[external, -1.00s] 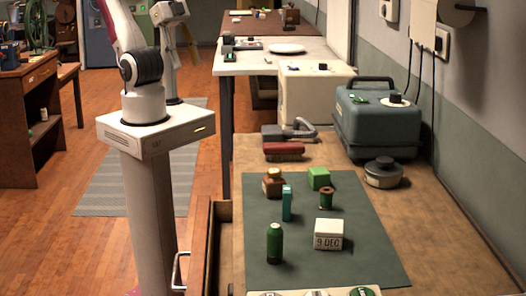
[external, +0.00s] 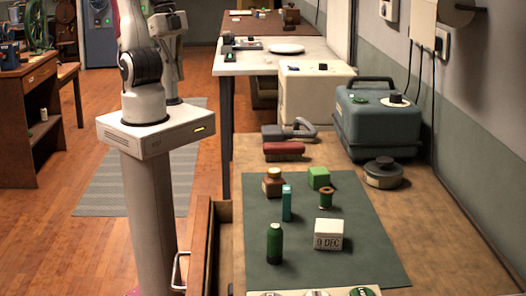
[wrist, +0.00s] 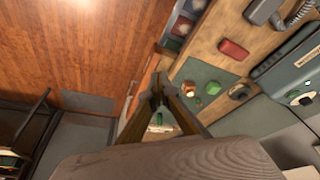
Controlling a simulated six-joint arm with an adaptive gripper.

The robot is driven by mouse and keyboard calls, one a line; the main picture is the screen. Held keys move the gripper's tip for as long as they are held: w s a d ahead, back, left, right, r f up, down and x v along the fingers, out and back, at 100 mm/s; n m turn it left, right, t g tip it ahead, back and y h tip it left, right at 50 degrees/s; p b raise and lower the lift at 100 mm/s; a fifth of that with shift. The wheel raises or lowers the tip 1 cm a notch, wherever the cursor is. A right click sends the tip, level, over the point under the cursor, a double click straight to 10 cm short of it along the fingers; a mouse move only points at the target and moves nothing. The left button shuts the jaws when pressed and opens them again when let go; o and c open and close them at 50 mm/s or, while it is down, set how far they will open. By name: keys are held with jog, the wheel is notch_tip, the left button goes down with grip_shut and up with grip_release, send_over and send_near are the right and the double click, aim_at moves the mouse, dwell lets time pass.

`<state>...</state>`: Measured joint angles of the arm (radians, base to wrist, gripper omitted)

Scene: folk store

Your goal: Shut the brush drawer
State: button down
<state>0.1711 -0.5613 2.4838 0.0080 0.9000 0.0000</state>
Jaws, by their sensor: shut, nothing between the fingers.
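The brush drawer (external: 201,248) stands pulled out from the left side of the wooden bench, in the lower middle of the external view. Its pale bar handle (external: 177,272) faces left. The inside of the drawer is mostly out of sight, and I see no brush in it. My gripper (wrist: 158,97) shows in the wrist view with its fingers together and nothing between them. It looks down from high above the bench's left edge and appears apart from the drawer. In the external view my gripper cannot be made out.
A green mat (external: 262,215) on the bench bears a dark green bottle (external: 274,243), a white date block (external: 328,235), a green block (external: 318,177) and other small items.

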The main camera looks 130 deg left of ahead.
jog(key=w+d+f+m+y, duration=0.2)
jog(key=w+d+f+m, duration=0.4)
jog(key=d+f+m, duration=0.4)
jog(key=w+d+f+m+y, duration=0.1)
jog(key=w+d+f+m, duration=0.6)
jog(key=d+f+m, duration=0.3)
jog(key=shift+w+d+f+m+y, duration=0.25)
jog(key=shift+f+m+y, duration=0.15)
jog(key=shift+f+m, duration=1.9)
jog(key=shift+a, duration=0.15)
jog(key=w+a+f, duration=0.5)
jog(key=f, duration=0.3)
jog(key=shift+w+a+f, duration=0.15)
jog(key=shift+w+f, duration=0.1)
jog(key=shift+f, duration=0.15)
